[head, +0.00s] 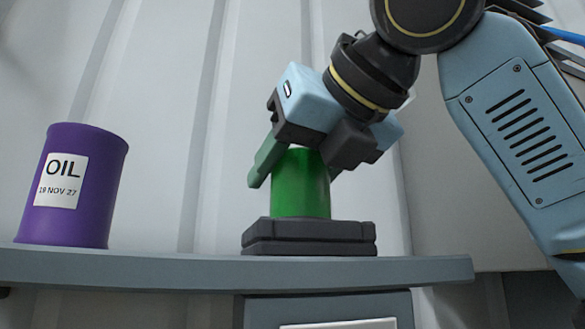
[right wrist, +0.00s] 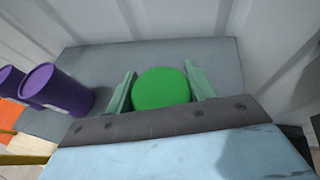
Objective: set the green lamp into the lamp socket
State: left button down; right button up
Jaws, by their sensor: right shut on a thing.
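The green lamp (head: 300,190) is an upright green cylinder in the head view. Its lower end meets the dark square lamp socket (head: 308,240) on the shelf; how deep it sits I cannot tell. My right gripper (head: 296,176) comes down from the upper right, tilted, with its green fingers on either side of the lamp, shut on it. In the right wrist view the lamp's round green top (right wrist: 162,88) shows between the two fingers, and the socket is hidden there. My left gripper is in neither view.
A purple oil can (head: 75,185) stands on the grey shelf (head: 190,262) to the left, well apart from the socket. The right wrist view shows another purple can (right wrist: 10,82) beside it. A pale ribbed wall (head: 165,110) rises behind. The shelf between can and socket is clear.

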jog(key=shift+f, duration=0.15)
jog(key=o, duration=1.1)
